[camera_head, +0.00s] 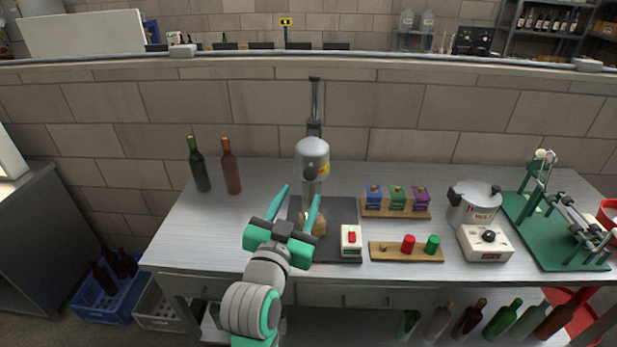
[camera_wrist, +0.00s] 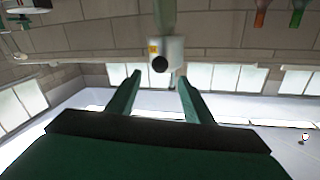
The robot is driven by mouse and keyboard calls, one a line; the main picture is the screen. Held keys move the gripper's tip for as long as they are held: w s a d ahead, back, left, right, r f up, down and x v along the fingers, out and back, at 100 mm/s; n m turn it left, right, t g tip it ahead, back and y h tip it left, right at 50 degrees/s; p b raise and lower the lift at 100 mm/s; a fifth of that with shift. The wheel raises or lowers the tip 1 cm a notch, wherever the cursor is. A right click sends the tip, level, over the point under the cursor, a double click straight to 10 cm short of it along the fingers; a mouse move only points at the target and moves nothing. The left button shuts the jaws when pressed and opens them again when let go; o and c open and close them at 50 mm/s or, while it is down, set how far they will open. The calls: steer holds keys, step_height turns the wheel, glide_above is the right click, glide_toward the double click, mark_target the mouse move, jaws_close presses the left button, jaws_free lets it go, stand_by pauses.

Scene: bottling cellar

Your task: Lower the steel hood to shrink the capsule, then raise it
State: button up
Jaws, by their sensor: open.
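The steel hood (camera_head: 312,153) is a rounded metal cylinder on an upright post (camera_head: 315,100) at the back of a dark base plate (camera_head: 345,213). A dark round knob (camera_head: 310,173) sits on its front. The hood (camera_wrist: 174,50) and its knob (camera_wrist: 160,64) also show in the wrist view, beyond and between the fingers. My gripper (camera_head: 300,195) is open, in front of and below the hood, with nothing between its fingers (camera_wrist: 160,80). Something pale stands under the hood, partly hidden by my gripper. I cannot make out the capsule.
A small box with a red switch (camera_head: 351,239) sits right of my gripper. Two bottles (camera_head: 230,166) stand at the back left. Boards with small boxes (camera_head: 395,214) and coloured capsules (camera_head: 405,252), a lidded pot (camera_head: 475,204) and a green rack (camera_head: 552,235) fill the right. The left table front is clear.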

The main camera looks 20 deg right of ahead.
mark_target(308, 178)
steer(key=x, duration=1)
steer(key=shift+w+d, duration=0.2)
steer(key=shift+d, duration=0.05)
